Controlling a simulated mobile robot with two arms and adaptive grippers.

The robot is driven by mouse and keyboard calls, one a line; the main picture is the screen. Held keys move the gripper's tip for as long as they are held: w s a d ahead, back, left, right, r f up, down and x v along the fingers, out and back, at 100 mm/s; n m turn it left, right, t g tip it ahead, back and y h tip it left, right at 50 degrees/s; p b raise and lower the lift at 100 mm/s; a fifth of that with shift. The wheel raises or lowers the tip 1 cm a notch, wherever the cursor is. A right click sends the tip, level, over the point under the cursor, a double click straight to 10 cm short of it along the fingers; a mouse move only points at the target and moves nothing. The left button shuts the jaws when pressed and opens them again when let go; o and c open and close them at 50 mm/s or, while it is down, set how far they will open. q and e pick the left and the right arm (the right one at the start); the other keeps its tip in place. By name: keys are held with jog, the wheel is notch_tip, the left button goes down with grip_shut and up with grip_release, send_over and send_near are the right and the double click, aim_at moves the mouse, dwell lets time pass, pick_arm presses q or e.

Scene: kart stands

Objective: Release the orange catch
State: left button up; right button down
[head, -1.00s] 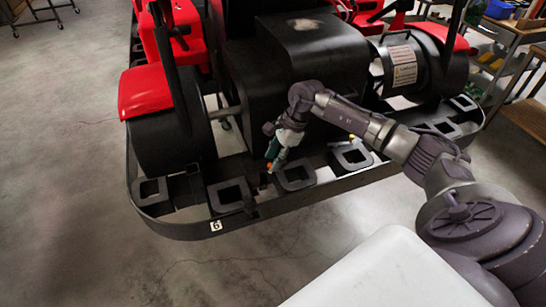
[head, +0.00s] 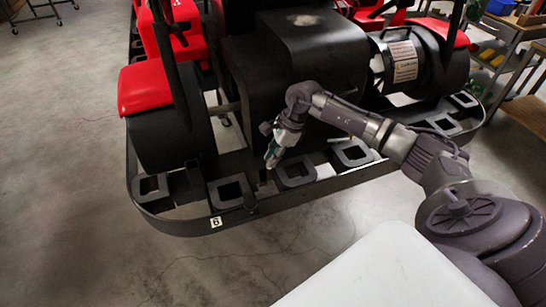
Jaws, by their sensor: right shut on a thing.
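My right gripper (head: 271,162) reaches down from the end of my right arm to the rear bumper frame (head: 180,227) of a red and black kart (head: 300,50). Its fingertips are low, beside the square openings in the frame. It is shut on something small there. No orange shows clearly at the fingertips, so the orange catch is hidden, most likely between the fingers. My left gripper is not in view.
The kart's black wheel (head: 165,130) stands left of the gripper and its black rear housing (head: 300,55) is close behind it. A shelf with tools (head: 518,30) stands at the far right. The concrete floor (head: 60,190) at left is clear.

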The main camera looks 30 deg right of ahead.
jog(key=shift+w+a+f+m+t+b, duration=0.1)
jog(key=shift+w+m+t+b, duration=0.15)
jog(key=shift+m, duration=0.3)
jog(key=shift+w+a+m+t+b, duration=0.15)
jog(key=shift+m+b, duration=0.2)
jog(key=shift+m, duration=0.2)
jog(key=shift+w+m+t+h+b, duration=0.2)
jog(key=shift+w+m+h, duration=0.05)
jog(key=shift+m, duration=0.4)
jog(key=shift+w+m+t+h+b, duration=0.2)
jog(key=shift+m+h, duration=0.05)
jog(key=shift+m, duration=0.4)
jog(key=c, duration=1.1)
grip_release()
jog(key=shift+r, duration=0.2)
jog(key=v, duration=1.2)
jog(key=shift+f, duration=0.1)
